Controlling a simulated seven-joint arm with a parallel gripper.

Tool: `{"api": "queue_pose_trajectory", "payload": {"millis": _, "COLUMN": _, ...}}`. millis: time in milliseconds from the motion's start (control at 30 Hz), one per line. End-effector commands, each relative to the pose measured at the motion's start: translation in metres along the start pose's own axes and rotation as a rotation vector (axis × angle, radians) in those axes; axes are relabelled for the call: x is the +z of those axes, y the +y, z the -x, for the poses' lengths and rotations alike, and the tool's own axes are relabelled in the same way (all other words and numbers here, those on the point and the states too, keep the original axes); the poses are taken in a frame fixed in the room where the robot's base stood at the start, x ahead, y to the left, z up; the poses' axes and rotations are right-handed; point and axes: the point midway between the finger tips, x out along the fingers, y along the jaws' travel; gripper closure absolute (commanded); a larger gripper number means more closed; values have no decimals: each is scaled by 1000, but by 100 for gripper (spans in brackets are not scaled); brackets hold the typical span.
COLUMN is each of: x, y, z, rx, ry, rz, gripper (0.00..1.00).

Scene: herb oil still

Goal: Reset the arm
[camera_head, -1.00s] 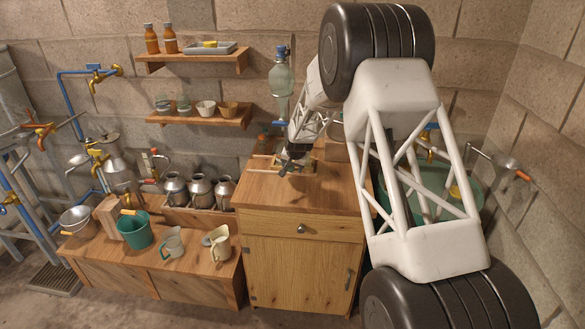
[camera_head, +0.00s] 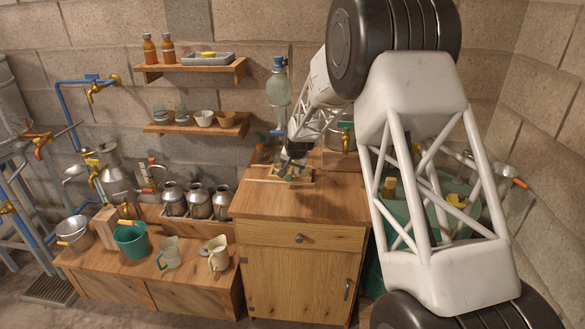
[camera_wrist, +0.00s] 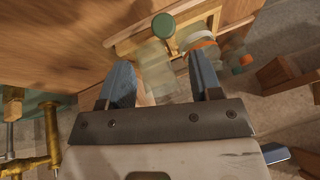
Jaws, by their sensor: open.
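My gripper (camera_head: 292,172) is over the wooden cabinet's top (camera_head: 275,203), above a small wooden frame (camera_head: 262,176). In the wrist view its two blue-grey fingers (camera_wrist: 160,62) are apart. A pale see-through vessel with a green cap (camera_wrist: 163,25) shows beyond and between the fingers; I cannot tell whether they touch it. A second clear vessel with an orange band (camera_wrist: 199,43) is beside the right finger. My white lattice arm covers the right side of the head view.
A glass flask (camera_head: 278,88) hangs on the wall close to my arm. Two wall shelves (camera_head: 190,67) hold bottles and cups. A low bench (camera_head: 130,276) at left carries pails, jugs and metal cans. A green tub (camera_head: 400,215) is partly hidden behind my arm.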

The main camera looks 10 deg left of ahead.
Motion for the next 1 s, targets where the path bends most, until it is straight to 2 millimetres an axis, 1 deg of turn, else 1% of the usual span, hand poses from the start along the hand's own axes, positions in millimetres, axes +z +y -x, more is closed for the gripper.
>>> {"api": "queue_pose_trajectory", "payload": {"millis": 233, "x": 0, "y": 1, "z": 4, "rx": 0, "ry": 0, "rz": 1, "gripper": 42}}
{"api": "queue_pose_trajectory", "payload": {"millis": 367, "x": 1, "y": 6, "z": 16, "rx": 3, "ry": -1, "rz": 3, "gripper": 42}}
{"api": "queue_pose_trajectory", "payload": {"millis": 433, "x": 2, "y": 11, "z": 27, "rx": 6, "ry": -2, "rz": 6, "gripper": 42}}
{"api": "queue_pose_trajectory", "payload": {"millis": 567, "x": 6, "y": 22, "z": 55, "rx": 12, "ry": -6, "rz": 12, "gripper": 42}}
{"api": "queue_pose_trajectory", "payload": {"millis": 667, "x": 11, "y": 33, "z": 81, "rx": 19, "ry": -9, "rz": 18, "gripper": 42}}
{"api": "queue_pose_trajectory", "payload": {"millis": 1000, "x": 38, "y": 75, "z": 169, "rx": 43, "ry": -27, "rz": 43, "gripper": 42}}
